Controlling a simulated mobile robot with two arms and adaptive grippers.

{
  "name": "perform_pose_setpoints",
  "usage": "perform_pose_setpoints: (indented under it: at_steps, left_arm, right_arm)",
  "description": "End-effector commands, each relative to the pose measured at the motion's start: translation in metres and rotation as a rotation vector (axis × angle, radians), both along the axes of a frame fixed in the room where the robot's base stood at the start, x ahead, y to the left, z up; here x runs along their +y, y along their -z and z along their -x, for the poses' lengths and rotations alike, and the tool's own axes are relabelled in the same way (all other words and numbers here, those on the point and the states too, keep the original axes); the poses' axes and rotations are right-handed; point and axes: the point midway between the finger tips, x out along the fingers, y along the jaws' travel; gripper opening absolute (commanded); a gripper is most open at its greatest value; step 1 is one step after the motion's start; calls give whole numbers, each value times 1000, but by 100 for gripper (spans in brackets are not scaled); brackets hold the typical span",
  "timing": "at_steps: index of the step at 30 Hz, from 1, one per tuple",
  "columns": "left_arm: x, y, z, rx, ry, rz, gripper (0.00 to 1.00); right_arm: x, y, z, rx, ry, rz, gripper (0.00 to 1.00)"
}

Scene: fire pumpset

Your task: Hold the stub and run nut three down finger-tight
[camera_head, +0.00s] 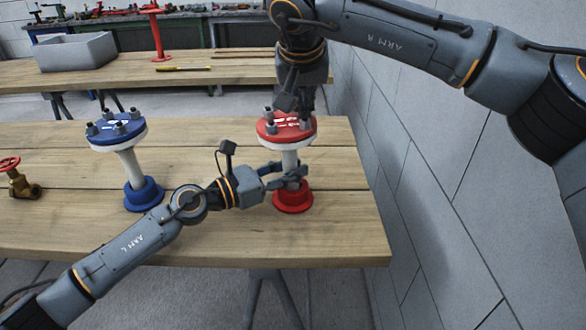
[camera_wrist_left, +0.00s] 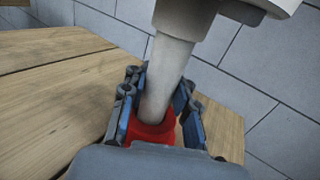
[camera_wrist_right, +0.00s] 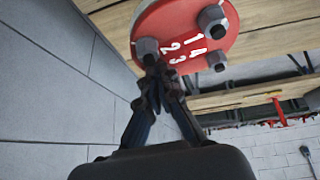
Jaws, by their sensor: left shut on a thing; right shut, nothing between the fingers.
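The red stub stands upright on the table, with a red foot (camera_head: 293,200), a pale pipe (camera_head: 290,158) and a red top flange (camera_head: 273,130). My left gripper (camera_head: 298,174) is shut around the pipe just above the foot; the left wrist view shows its fingers on both sides of the pipe (camera_wrist_left: 168,70). My right gripper (camera_head: 292,110) reaches down from above, shut and empty. In the right wrist view its fingertips (camera_wrist_right: 153,68) are right by a grey nut (camera_wrist_right: 146,47) at the rim of the flange (camera_wrist_right: 180,15), which bears white numerals. Contact is unclear.
A blue-flanged stub (camera_head: 117,130) stands to the left, and a brass valve with a red handwheel (camera_head: 22,185) at the far left. A grey wall (camera_head: 440,200) runs close along the right. A back bench holds a grey bin (camera_head: 75,52).

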Motion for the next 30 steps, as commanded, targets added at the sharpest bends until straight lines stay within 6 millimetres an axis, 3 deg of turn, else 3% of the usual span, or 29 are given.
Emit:
perform_pose_setpoints:
  at_steps: [21,30]
  left_arm:
    - [-6,3,6,-2,21,-9,0]
    - [-6,3,6,1,21,-8,0]
  right_arm:
    - [11,1,-1,-2,-10,-5,0]
    - [13,1,8,1,-11,-4,0]
